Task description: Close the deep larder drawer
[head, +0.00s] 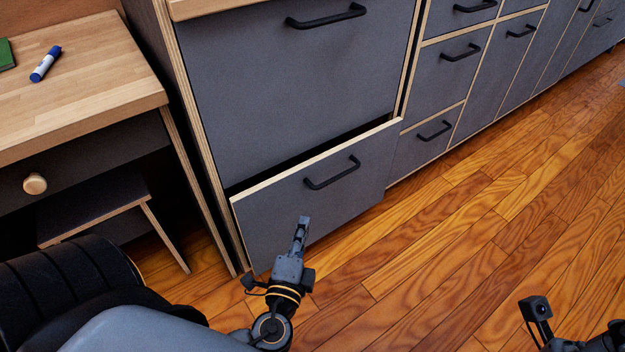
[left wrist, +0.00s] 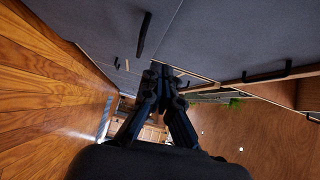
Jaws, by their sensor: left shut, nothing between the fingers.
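The deep larder drawer (head: 280,205) is the wide grey bottom drawer in the head view. It stands out a little from the cabinet, with a dark gap along its pale top edge. Its black bar handle (head: 332,173) is on the upper part of the front. My left gripper (head: 304,222) is shut and empty, in front of the drawer's lower front, below and left of the handle. I cannot tell whether it touches. In the left wrist view the shut fingers (left wrist: 160,75) point toward the grey fronts. Part of my right arm shows at the bottom right; its fingers are hidden.
A tall grey front (head: 290,75) with a black handle is above the drawer. More closed cabinet drawers (head: 445,75) run to the right. A wooden desk (head: 80,85) with a blue-and-white marker (head: 45,64) stands left, a stool (head: 95,205) under it. The wood floor (head: 450,235) is clear.

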